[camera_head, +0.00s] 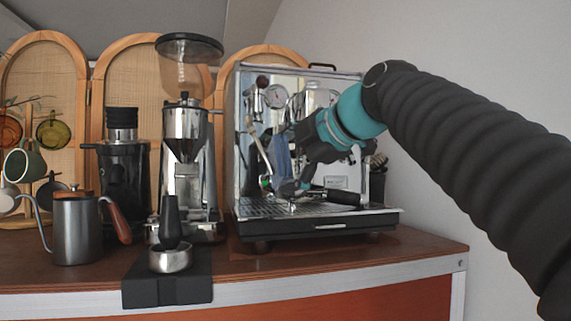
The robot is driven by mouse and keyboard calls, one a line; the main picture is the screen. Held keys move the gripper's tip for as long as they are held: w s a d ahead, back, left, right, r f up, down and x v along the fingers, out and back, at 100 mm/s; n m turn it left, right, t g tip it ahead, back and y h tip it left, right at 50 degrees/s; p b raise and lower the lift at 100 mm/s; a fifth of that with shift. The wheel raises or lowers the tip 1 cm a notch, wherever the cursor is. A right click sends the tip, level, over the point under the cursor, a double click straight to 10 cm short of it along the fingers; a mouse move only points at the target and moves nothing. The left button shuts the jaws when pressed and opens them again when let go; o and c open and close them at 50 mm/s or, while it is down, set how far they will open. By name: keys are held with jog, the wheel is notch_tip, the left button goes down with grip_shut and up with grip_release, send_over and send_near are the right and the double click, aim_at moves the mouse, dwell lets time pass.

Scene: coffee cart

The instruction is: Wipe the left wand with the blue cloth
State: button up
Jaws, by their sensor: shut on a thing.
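The chrome espresso machine (350,206) stands on the counter. Its left wand (260,150) slants down at the left of its front. My gripper (287,178) comes in from the right, in front of the machine, with its fingers pointing down and left. It is shut on the blue cloth (283,160), a small blue-grey patch at the fingertips just right of the wand. The cloth is partly hidden by the fingers, and I cannot tell whether it touches the wand. The right wand is not clearly seen behind my arm.
A portafilter handle (343,197) sticks out below my gripper over the drip tray (262,209). Left of the machine stand a grinder (186,150), a black grinder (122,175), a kettle (76,230) and a tamper (170,225) on a black mat (140,292). The counter's front right is clear.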

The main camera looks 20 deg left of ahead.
jog(key=shift+w+a+r+p, duration=0.35)
jog(key=shift+w+r+p, duration=0.25)
jog(key=shift+p, duration=0.25)
jog(key=shift+w+a+r+p, duration=0.3)
jog(key=shift+w+r+p, duration=0.2)
jog(key=shift+r+p, duration=0.25)
jog(key=shift+f, duration=0.1)
jog(key=shift+f, duration=0.1)
jog(key=shift+s+d+f+b, duration=0.35)
jog(key=shift+s+f+b, duration=0.25)
jog(key=shift+b, duration=0.35)
jog(key=shift+s+d+f+b, duration=0.3)
jog(key=shift+s+f+b, duration=0.25)
jog(key=shift+b, duration=0.4)
jog(key=shift+w, duration=0.1)
jog(key=w+d, duration=0.3)
jog(key=d, duration=0.3)
jog(key=shift+w, duration=0.35)
jog(key=shift+a+r, duration=0.1)
